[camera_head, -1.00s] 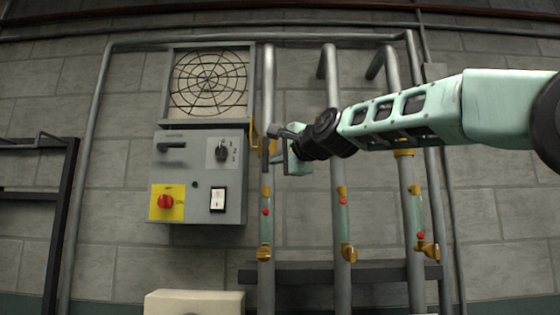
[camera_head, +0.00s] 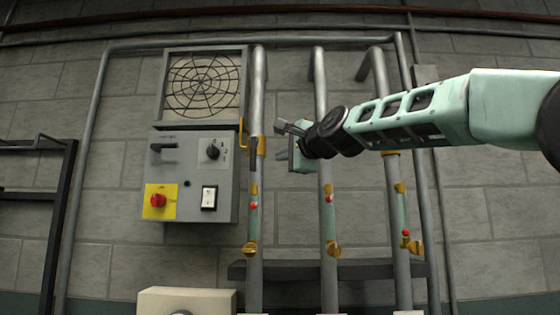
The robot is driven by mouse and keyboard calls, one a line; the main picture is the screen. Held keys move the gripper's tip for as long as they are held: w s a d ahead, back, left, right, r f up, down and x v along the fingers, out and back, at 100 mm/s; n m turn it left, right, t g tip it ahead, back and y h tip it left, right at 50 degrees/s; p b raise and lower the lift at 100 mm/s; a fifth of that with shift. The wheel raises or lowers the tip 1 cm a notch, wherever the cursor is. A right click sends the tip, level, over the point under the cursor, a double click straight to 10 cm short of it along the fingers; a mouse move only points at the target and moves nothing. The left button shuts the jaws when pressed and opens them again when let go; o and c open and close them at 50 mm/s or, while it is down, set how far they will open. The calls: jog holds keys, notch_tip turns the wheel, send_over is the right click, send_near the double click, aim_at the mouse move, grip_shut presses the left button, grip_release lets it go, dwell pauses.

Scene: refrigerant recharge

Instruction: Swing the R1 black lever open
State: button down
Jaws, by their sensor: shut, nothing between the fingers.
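Three vertical grey pipes stand on the wall. The left pipe (camera_head: 256,85) carries a brass valve (camera_head: 261,147) with a dark, narrow part (camera_head: 253,150) on its left side, which may be the black lever; no R1 label is legible. My gripper (camera_head: 283,140) is shut and empty, just right of this valve and in front of the wall between the left and middle pipes. A gap shows between it and the left pipe in the picture; the depth is unclear. My wrist hides part of the middle pipe (camera_head: 328,260).
A grey control box (camera_head: 180,215) with a red knob (camera_head: 158,200) and black handle (camera_head: 163,147) hangs left of the pipes, below a fan grille (camera_head: 204,87). A yellow bracket (camera_head: 242,133) sits between box and left pipe. The right pipe (camera_head: 402,285) stands behind my arm.

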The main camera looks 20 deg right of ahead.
jog(key=b+v, duration=0.4)
jog(key=v, duration=0.4)
jog(key=shift+s+b, duration=0.35)
jog(key=shift+b, duration=0.05)
jog(key=s+a+f+n+g, duration=0.25)
jog(key=a+f+n, duration=0.2)
jog(key=f, duration=0.65)
jog(key=s+a+f+n+g, duration=0.25)
jog(key=a+f+g, duration=0.2)
jog(key=f, duration=0.75)
jog(key=s+a+f+n+g, duration=0.25)
jog(key=a+f+n, duration=0.2)
jog(key=f, duration=0.65)
jog(key=s+a+f+n+g+h, duration=0.15)
jog(key=s+f+n+g, duration=0.3)
jog(key=s+f, duration=0.85)
jog(key=s+d+f+n+g+h, duration=0.1)
jog(key=s+d+f+n, duration=0.2)
jog(key=s+f, duration=0.3)
jog(key=s+d+f+n+g+h, duration=0.2)
jog(key=s+d+f+n, duration=0.1)
jog(key=s+f, duration=0.3)
jog(key=shift+f+n, duration=0.5)
jog(key=shift+f, duration=0.1)
